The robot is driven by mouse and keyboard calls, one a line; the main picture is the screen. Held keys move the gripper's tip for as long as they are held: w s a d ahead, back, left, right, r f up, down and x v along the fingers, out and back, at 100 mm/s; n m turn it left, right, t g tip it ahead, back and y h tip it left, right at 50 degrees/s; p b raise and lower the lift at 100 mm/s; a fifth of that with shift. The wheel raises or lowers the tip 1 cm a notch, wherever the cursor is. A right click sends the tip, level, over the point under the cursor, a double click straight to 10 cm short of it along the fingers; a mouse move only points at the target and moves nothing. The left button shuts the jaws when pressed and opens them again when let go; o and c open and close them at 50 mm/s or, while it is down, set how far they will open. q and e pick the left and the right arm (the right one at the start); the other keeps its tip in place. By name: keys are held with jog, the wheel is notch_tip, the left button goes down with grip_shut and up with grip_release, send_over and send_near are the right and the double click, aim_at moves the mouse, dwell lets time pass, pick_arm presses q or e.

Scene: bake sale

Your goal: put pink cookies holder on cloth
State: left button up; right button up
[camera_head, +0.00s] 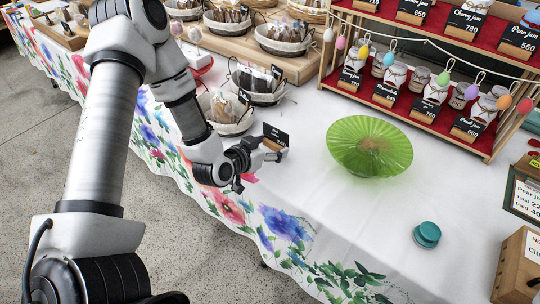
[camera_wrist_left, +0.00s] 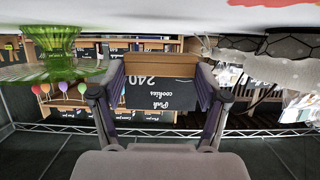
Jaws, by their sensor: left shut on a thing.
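The pink cookies holder is a small wooden block with a black sign (camera_head: 276,133), and it is in my left gripper (camera_head: 272,152). In the left wrist view, the holder (camera_wrist_left: 160,92) sits between the two fingers (camera_wrist_left: 162,108), its "Pink cookies 240" sign upside down. My left gripper is shut on it, above the table by the front edge. The only cloth I can make out is the white tablecloth (camera_head: 330,215) with a flowered border (camera_head: 285,225) at the front. Whether the holder touches it is unclear. My right gripper is not in view.
A green glass stand (camera_head: 370,146) is right of the gripper, and it also shows in the left wrist view (camera_wrist_left: 52,45). Wire baskets (camera_head: 228,112) stand behind. A jam shelf (camera_head: 420,75) is at the back right. Teal round things (camera_head: 427,234) lie at the right. The front middle is clear.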

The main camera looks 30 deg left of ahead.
pick_arm(q)
notch_tip(320, 180, down, 3)
jog(key=shift+d+r+b, duration=0.1)
jog(key=shift+b, duration=0.25)
jog(key=shift+w+f, duration=0.15)
jog(key=shift+f, duration=0.25)
jog(key=o, duration=1.1)
jog(key=shift+f, duration=0.15)
